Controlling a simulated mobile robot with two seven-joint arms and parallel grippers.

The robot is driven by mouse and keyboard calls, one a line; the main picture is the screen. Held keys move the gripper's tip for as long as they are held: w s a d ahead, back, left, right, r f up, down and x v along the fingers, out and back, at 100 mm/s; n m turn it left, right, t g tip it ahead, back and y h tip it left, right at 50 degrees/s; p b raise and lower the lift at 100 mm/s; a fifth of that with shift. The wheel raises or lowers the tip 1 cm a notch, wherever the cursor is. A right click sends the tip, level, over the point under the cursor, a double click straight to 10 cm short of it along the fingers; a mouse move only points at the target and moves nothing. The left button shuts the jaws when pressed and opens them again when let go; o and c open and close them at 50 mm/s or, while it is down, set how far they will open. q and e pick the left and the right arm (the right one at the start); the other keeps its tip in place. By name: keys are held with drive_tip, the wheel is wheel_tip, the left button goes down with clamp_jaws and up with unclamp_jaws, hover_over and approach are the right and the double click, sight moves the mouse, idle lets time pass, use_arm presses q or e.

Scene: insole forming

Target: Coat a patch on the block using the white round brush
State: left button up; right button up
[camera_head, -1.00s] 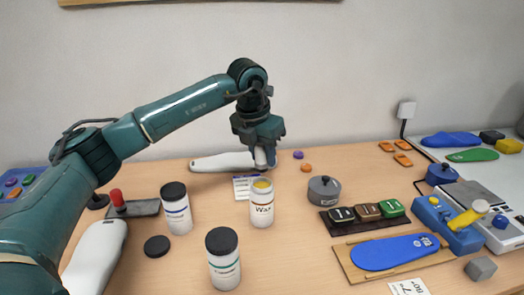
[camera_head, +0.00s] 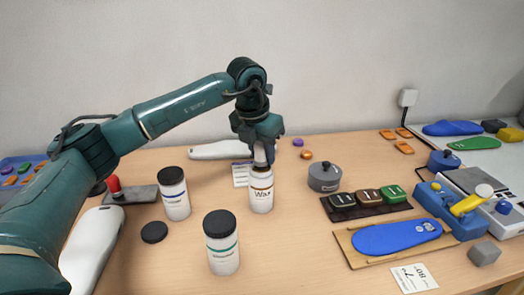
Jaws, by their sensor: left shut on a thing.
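My left gripper (camera_head: 265,147) is shut on the white round brush (camera_head: 261,157) and points down. The white brush shows just below the fingers, at the mouth of the white jar marked Wax (camera_head: 261,194). The brush's lower end is hidden in or behind the jar's rim, so I cannot tell how deep it reaches. A small grey block (camera_head: 484,253) sits at the front right of the table. My right gripper is not in view.
Two dark-lidded jars (camera_head: 174,194) (camera_head: 221,243) and a loose black lid (camera_head: 154,232) stand left of the wax jar. A grey lidded pot (camera_head: 324,178), dark tray (camera_head: 366,201) and blue insole on a board (camera_head: 346,240) lie to the right.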

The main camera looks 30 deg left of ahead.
use_arm(q)
drive_tip(key=shift+f+b, duration=0.35)
drive_tip(key=shift+f, duration=0.3)
idle(1.4)
drive_tip(key=shift+r, duration=0.15)
drive_tip(key=shift+r+p, duration=2.6)
drive_tip(key=shift+r, duration=0.85)
